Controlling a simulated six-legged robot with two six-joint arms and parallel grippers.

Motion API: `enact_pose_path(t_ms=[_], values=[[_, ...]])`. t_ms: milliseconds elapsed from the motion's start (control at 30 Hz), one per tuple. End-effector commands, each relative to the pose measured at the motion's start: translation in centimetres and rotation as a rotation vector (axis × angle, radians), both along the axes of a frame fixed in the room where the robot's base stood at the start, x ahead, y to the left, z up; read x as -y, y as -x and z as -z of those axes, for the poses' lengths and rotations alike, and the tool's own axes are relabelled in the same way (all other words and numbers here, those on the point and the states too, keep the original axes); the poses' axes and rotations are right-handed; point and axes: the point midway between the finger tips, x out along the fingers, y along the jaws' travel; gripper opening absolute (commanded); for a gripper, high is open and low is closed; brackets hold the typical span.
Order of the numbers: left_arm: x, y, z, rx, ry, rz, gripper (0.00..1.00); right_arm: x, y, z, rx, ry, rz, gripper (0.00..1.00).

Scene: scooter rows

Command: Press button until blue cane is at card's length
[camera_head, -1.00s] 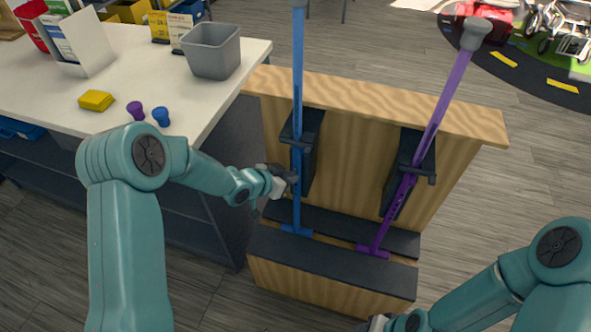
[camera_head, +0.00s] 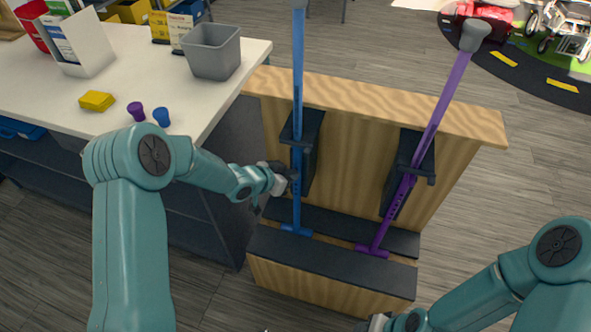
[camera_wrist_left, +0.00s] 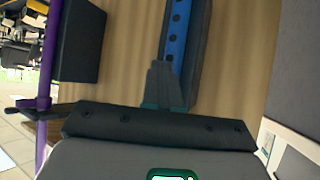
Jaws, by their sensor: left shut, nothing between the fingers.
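The blue cane (camera_head: 298,75) stands upright in a dark holder (camera_head: 309,160) on the wooden stand, with its blue foot (camera_head: 296,230) on the lower dark ledge. In the left wrist view, the blue cane (camera_wrist_left: 178,35) shows a row of dark holes; I cannot make out the button. My left gripper (camera_head: 291,174) is shut and empty, close beside the cane's lower tube. Its fingertips (camera_wrist_left: 163,68) overlap the cane's end in the wrist view; contact is unclear. Two yellow-and-white cards (camera_head: 180,32) stand on the white table. My right gripper (camera_head: 376,323) is mostly cut off.
A purple cane (camera_head: 444,105) leans in a second holder (camera_head: 404,170). The wooden stand (camera_head: 380,103) is beside the white table (camera_head: 110,60). On the table are a grey bin (camera_head: 213,51), a yellow block (camera_head: 97,100), and purple (camera_head: 136,111) and blue (camera_head: 161,117) small pieces.

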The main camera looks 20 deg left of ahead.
Motion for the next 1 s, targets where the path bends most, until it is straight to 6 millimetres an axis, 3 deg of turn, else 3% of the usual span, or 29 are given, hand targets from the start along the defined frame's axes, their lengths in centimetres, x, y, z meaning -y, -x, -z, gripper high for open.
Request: enact_pose_path(t_ms=[733, 1000], values=[[0.0, -0.6, -0.3, 0.009, 0.002, -0.001, 0.0, 0.0, 0.0, -0.1, 0.0, 0.0, 0.0, 0.43], [0.0, 0.6, -0.2, 0.009, 0.002, -0.002, 0.0, 0.0, 0.0, 0.8, 0.0, 0.0, 0.0, 0.43]])
